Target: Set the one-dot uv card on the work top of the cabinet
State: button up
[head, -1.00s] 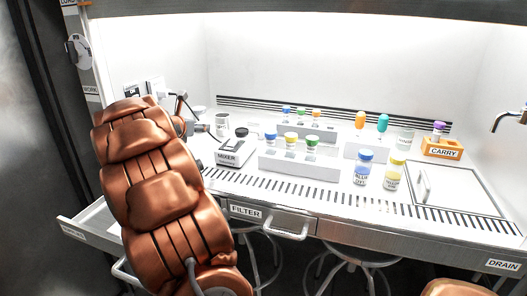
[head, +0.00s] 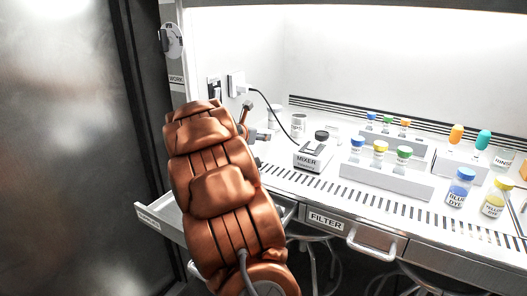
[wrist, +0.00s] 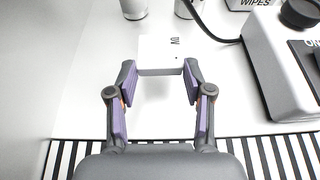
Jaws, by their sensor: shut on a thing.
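The one-dot uv card (wrist: 160,50) is a small white card marked "UV" with one dot, in the wrist view. My gripper (wrist: 160,75) is shut on it, with a fingertip at each side of its near end. The card is over the white work top (wrist: 90,100) of the cabinet; I cannot tell whether it touches the surface. In the head view my copper arm hides most of the gripper and the card. The work top also shows in the head view (head: 330,188).
The mixer (head: 314,155) stands right of my gripper, with a black cable behind it. Several dye and capped bottles (head: 459,188) stand farther right. White jars (head: 298,126) are behind. A slotted vent strip runs along the front, above the filter drawer (head: 327,222).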

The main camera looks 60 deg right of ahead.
aim_at(258, 153)
jog(key=shift+f+b, duration=0.7)
jog(key=shift+f, duration=1.5)
jog(key=shift+f, duration=0.15)
jog(key=o, duration=0.9)
jog(key=shift+o, duration=0.2)
jog(key=shift+a+r, duration=0.3)
jog(key=p+v, duration=0.2)
jog(key=v, duration=0.9)
jog(key=shift+a, duration=0.25)
